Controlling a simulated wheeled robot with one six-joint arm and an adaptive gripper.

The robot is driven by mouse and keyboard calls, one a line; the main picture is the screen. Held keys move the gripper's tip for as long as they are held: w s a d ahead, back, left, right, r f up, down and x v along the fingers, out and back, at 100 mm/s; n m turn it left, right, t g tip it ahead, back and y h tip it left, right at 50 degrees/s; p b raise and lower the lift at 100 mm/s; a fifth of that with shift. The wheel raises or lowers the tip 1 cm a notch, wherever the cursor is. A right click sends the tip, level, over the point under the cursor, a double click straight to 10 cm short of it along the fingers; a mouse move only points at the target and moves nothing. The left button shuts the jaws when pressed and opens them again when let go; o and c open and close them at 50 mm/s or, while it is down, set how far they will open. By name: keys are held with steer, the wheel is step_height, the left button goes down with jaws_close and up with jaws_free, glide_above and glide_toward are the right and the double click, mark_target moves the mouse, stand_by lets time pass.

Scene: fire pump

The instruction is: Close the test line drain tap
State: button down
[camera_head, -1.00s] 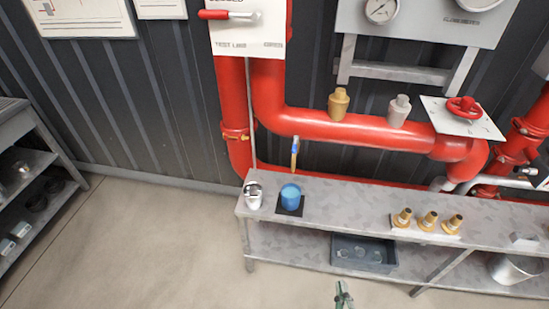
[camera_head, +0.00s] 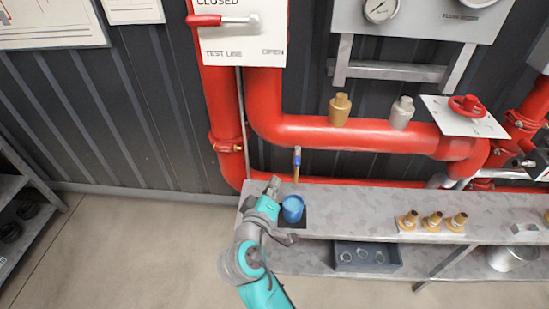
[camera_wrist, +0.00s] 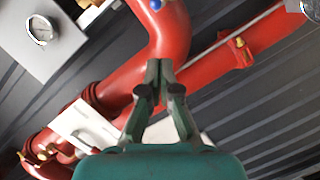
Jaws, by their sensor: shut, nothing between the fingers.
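The small brass drain tap with a blue handle (camera_head: 297,158) hangs below the red pipe, above a blue cup (camera_head: 292,210). Its blue handle looks upright, along the tap's body. In the wrist view a blue part, probably of this tap (camera_wrist: 156,5), shows at the top edge, partly cut off. My gripper (camera_head: 274,181) is at the left end of the shelf top, left of and lower than the tap, apart from it. In the wrist view its fingertips (camera_wrist: 160,64) are together and empty, in front of the red pipe.
A grey shelf (camera_head: 360,208) carries several brass fittings (camera_head: 433,220) at right. The red pipe (camera_head: 350,132) runs close behind the tap. A test line board (camera_head: 238,45) with a red lever (camera_head: 204,20) hangs above. The floor at left is clear.

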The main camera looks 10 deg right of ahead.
mark_target(297, 157)
steer(key=shift+w+a+r, duration=0.55)
steer(key=shift+a+r, duration=0.1)
steer(key=shift+w, duration=0.1)
steer(key=w+d+f, duration=0.3)
steer(key=w+d, duration=0.4)
steer(key=d, duration=0.1)
steer(key=shift+w+f, duration=0.2)
steer(key=shift+f, duration=0.1)
steer(key=shift+s+d, duration=0.1)
steer(key=shift+d, duration=0.1)
